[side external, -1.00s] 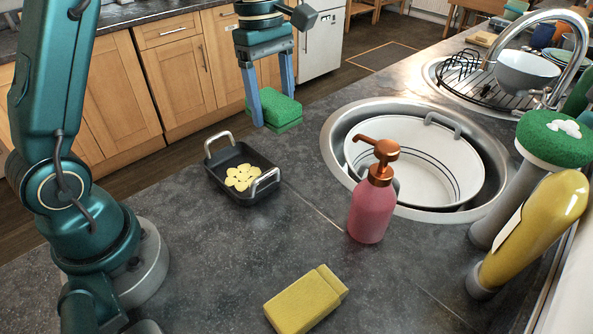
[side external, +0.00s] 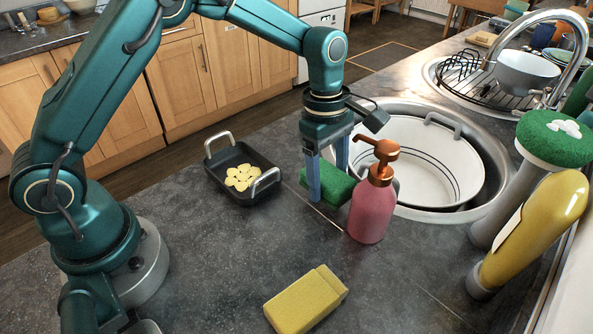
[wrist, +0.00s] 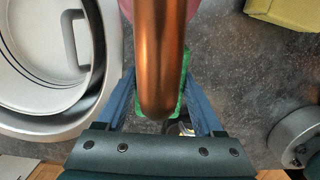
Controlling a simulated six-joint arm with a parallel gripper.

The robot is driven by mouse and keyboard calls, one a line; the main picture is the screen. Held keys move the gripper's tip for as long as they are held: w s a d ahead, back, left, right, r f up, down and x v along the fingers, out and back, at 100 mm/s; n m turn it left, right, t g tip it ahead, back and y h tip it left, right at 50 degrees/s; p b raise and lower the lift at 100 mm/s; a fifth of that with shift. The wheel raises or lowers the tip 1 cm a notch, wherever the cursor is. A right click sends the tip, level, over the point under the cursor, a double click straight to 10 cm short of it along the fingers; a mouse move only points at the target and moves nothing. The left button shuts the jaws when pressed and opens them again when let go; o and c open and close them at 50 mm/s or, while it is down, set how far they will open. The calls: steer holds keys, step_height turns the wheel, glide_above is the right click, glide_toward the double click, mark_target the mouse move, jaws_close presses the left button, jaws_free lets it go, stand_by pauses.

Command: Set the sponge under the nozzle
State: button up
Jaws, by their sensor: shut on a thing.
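The green sponge (side external: 335,187) is between the two blue fingers of my gripper (side external: 329,186), which is shut on it. It is low over the counter, just left of the pink soap bottle (side external: 368,212); I cannot tell whether it touches the counter. The bottle's copper nozzle (side external: 372,142) points left towards my gripper. In the wrist view the nozzle (wrist: 160,60) passes over the sponge (wrist: 184,85) and hides most of it, with a finger on each side.
A round sink (side external: 497,172) with a white basin (side external: 430,150) lies behind the bottle. A dark tray (side external: 238,197) with yellow pieces stands to the left. A yellow sponge (side external: 305,300) lies in front. Counter between tray and yellow sponge is clear.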

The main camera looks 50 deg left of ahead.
steer(key=shift+f, duration=0.35)
steer(key=shift+f, duration=0.1)
steer(key=shift+f, duration=0.5)
steer(key=o, duration=1.5)
steer(key=shift+c, duration=0.2)
